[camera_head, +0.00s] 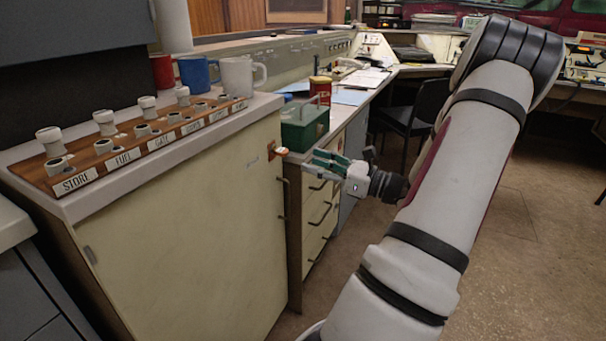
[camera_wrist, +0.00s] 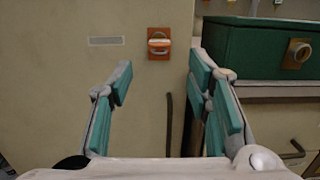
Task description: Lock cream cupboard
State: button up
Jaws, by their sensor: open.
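The cream cupboard (camera_head: 190,235) stands at the left in the head view, and its pale door (camera_wrist: 60,90) fills much of the wrist view. A small orange-red lock fitting (camera_head: 279,151) with a pale middle sits near the door's upper right corner. In the wrist view this lock fitting (camera_wrist: 159,43) lies ahead, roughly centred between the fingers. A dark vertical handle (camera_wrist: 169,125) is below it. My gripper (camera_head: 314,160) is open and empty, with teal finger pads. It is to the right of the lock fitting and seems apart from it. The door looks closed.
A wooden rack (camera_head: 130,146) with labelled slots and white knobs lies on the cupboard top, with several mugs behind. A green box (camera_head: 304,125) stands on the drawer unit close behind my gripper. A dark chair (camera_head: 413,112) stands further back. Floor is clear at right.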

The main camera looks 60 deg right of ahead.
aim_at(286, 151)
jog(key=shift+w+a+r, duration=0.1)
jog(key=shift+w+r, duration=0.05)
jog(key=shift+w, duration=1.35)
jog(key=shift+w+a+r, duration=0.15)
jog(key=shift+w+r, duration=0.05)
jog(key=shift+w, duration=1.25)
jog(key=shift+w+a+r, duration=0.1)
jog(key=shift+w+r, duration=0.05)
jog(key=shift+w, duration=1.35)
grip_shut()
